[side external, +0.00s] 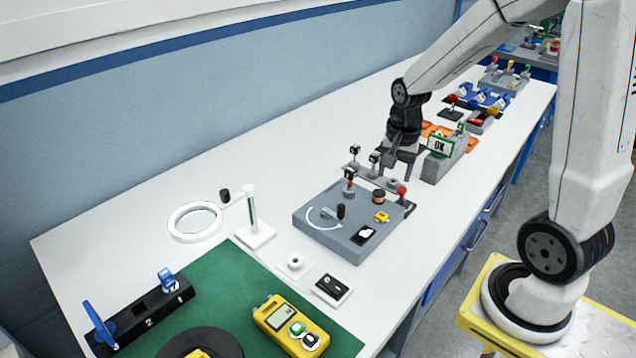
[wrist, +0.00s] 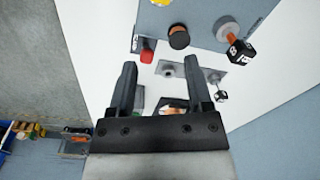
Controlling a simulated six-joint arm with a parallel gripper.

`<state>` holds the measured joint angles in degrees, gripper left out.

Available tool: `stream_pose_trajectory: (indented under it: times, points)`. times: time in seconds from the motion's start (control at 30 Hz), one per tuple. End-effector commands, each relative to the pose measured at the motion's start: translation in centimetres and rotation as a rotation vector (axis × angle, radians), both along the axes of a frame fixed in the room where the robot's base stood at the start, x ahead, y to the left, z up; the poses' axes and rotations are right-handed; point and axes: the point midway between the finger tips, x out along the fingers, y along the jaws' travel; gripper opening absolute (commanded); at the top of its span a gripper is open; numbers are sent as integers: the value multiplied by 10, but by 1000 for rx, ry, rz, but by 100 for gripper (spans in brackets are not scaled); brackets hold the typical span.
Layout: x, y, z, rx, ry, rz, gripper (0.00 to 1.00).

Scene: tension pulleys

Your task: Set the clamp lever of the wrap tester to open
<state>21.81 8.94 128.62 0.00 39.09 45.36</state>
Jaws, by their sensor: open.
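The grey tester board (side external: 318,238) lies on the white bench in the side view. It carries a white arc with a black knob (side external: 341,211), a dark spool (side external: 378,196) and a small yellow part (side external: 381,216). A red knob (side external: 402,189) stands at its right rear edge; it shows in the wrist view as a red cylinder (wrist: 147,52). I cannot tell for sure which part is the clamp lever. My gripper (side external: 392,161) is above the bench just behind the board, open and empty. In the wrist view its fingertips (wrist: 160,74) are apart, with the red knob beyond them.
Posts with black cubes (side external: 374,158) rise at the board's rear, close to my gripper; one cube (wrist: 241,51) shows in the wrist view. A grey block with a green sign (side external: 440,146) stands behind to the right. A green mat (side external: 262,276) lies in front.

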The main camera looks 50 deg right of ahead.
Motion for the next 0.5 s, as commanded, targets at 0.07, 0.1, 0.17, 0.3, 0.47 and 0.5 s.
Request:
stream_pose_trajectory:
  times: [0.07,0.1,0.17,0.3,0.47,0.5]
  points:
    - [0,-18,3,11,16,-139,65]
    - [-1,-25,4,17,23,-198,65]
    - [-1,-34,6,22,33,-272,65]
    - [-3,-46,9,30,46,-378,65]
    - [-3,-48,9,33,50,-404,65]
    - [-3,-48,9,33,50,-403,65]
